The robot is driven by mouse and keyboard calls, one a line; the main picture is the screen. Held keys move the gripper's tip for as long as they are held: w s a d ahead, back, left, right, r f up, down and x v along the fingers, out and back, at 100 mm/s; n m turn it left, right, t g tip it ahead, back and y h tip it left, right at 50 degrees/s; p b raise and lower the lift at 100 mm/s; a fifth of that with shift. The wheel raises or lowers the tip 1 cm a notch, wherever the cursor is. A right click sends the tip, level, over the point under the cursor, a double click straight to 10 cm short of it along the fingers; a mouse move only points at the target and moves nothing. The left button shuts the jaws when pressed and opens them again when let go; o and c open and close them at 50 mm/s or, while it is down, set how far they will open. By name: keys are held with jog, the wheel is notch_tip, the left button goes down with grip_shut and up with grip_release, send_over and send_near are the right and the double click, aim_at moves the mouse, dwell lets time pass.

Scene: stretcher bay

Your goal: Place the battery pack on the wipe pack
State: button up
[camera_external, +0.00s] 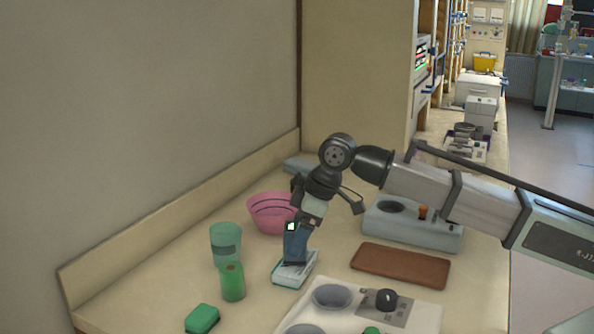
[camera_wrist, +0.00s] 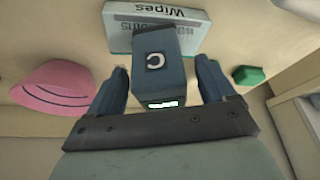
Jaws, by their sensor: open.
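The battery pack (camera_wrist: 155,82) is a dark blue box with a white C on it, seen between my fingers in the wrist view. The wipe pack (camera_external: 291,277) is a flat white and teal pack on the table; it also shows beyond the battery pack in the wrist view (camera_wrist: 190,37). The battery pack appears to stand upright on the wipe pack. My gripper (camera_wrist: 160,80) is open around the battery pack, with a gap on each side.
A pink bowl (camera_external: 270,214) stands behind my gripper. A teal cup (camera_external: 226,243), a green cup (camera_external: 232,283) and a green block (camera_external: 203,319) are at left. A brown tray (camera_external: 400,266) and a grey device (camera_external: 430,235) are at right. A panel with round dishes (camera_external: 420,318) is in front.

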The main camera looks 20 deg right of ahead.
jog(key=v, duration=1)
jog(key=shift+d+r, duration=0.1)
jog(key=shift+r, duration=0.05)
